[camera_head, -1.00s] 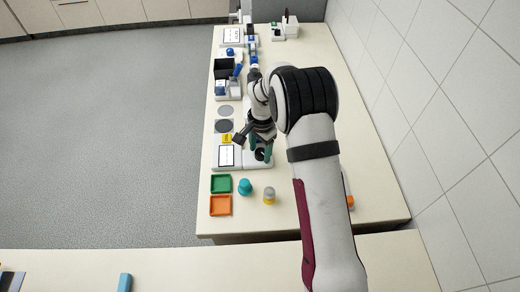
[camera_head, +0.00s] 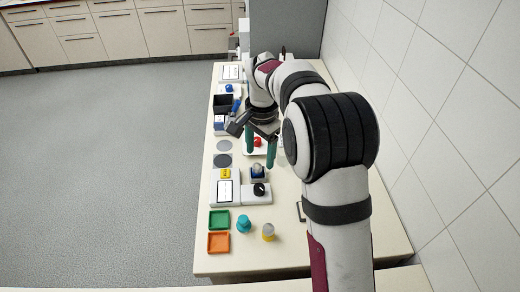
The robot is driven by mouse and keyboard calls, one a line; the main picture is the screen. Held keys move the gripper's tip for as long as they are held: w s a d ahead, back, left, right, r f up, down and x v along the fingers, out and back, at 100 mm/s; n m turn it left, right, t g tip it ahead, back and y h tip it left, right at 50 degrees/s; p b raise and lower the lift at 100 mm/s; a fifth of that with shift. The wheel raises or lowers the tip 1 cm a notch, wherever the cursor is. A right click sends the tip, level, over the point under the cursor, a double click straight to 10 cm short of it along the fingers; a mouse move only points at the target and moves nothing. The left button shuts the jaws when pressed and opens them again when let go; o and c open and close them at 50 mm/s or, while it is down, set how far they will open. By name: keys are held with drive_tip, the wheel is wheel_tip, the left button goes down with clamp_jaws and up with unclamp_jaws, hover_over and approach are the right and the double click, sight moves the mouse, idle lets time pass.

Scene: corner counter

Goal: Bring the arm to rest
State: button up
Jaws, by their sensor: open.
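My arm (camera_head: 340,205) reaches forward over the right side of the counter, its elbow bent high. The gripper hangs over the counter, beyond a device with a black knob (camera_head: 260,190). Whether the fingertips touch anything below cannot be told.
A green tray (camera_head: 219,220), an orange tray (camera_head: 218,243), a teal container (camera_head: 243,225) and a yellow-and-grey container (camera_head: 268,232) stand at the near end. Two grey discs, a yellow block (camera_head: 225,174) and a black box (camera_head: 223,104) line the left edge. A tiled wall bounds the right.

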drive_tip(key=shift+r, duration=0.45)
drive_tip(key=s+d+r+n, duration=0.2)
drive_tip(key=s+r, duration=0.4)
drive_tip(key=s, duration=0.6)
drive_tip(key=s+f+n+y, duration=0.1)
drive_tip(key=s+f+n, duration=0.1)
drive_tip(key=s, duration=1.9)
drive_tip(key=shift+s+d+f+g+y, duration=0.3)
drive_tip(key=shift+s+d+f, duration=0.05)
drive_tip(key=shift+d+f, duration=0.1)
